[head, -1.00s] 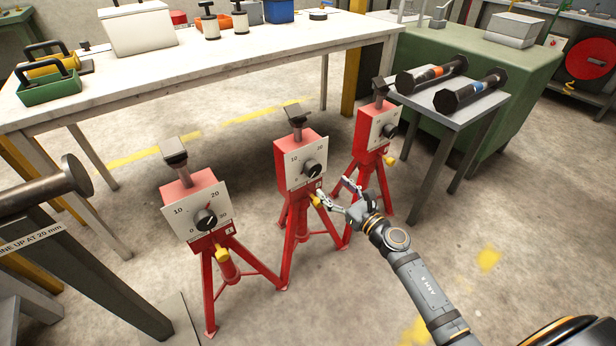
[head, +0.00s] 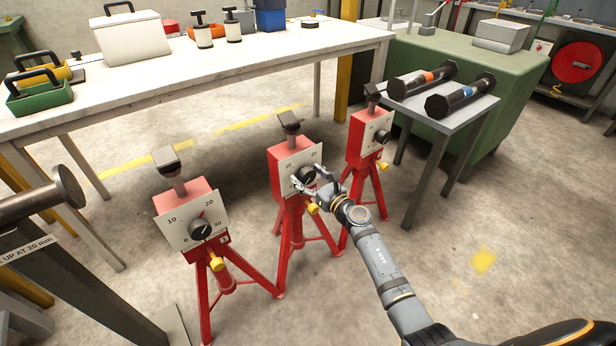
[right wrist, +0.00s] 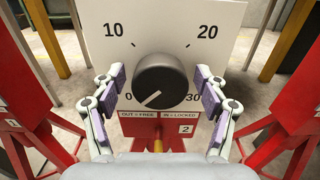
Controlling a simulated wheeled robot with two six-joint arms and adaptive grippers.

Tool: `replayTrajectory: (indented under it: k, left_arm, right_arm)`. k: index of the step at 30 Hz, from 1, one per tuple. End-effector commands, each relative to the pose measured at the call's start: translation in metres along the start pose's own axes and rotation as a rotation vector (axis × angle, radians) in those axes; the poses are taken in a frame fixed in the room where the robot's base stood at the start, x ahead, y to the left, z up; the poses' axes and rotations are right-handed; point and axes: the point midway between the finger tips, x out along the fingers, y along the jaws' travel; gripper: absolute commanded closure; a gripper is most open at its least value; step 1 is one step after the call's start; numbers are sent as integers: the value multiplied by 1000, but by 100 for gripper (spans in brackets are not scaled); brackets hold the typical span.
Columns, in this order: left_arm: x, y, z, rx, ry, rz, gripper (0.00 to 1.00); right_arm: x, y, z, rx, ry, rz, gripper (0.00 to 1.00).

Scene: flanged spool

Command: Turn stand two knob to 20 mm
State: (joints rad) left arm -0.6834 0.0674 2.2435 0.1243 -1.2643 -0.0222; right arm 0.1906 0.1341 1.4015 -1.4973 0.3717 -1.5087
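The scale reads 0, 10, 20, 30. My right gripper (head: 309,184) is at this knob, with its fingers open on the left and right of it and gaps showing on both sides. A yellow lock knob (head: 313,208) sits below the dial, under a label reading out free, in locked. My left gripper is not in view.
Similar red stands flank it on the left (head: 184,198) and right (head: 362,132). A small grey table (head: 470,118) with two black flanged spools stands at right. A long white workbench (head: 200,82) is behind. Left is a post marked 20 mm.

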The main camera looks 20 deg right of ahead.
Motion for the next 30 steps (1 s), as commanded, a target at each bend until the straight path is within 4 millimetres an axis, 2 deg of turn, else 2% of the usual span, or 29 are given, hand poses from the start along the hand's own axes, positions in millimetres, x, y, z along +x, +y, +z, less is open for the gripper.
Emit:
replayTrajectory:
  k: [1,12,22,26,30]
  left_arm:
    - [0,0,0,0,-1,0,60]
    - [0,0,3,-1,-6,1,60]
    - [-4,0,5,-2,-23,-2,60]
    - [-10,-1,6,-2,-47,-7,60]
    - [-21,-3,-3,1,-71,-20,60]
  right_arm:
    - [0,0,0,0,0,0,33]
    - [0,0,0,0,0,0,81]
    - [0,0,0,60,2,0,81]
    - [0,0,1,138,2,0,81]
    - [-1,-1,2,254,2,0,81]
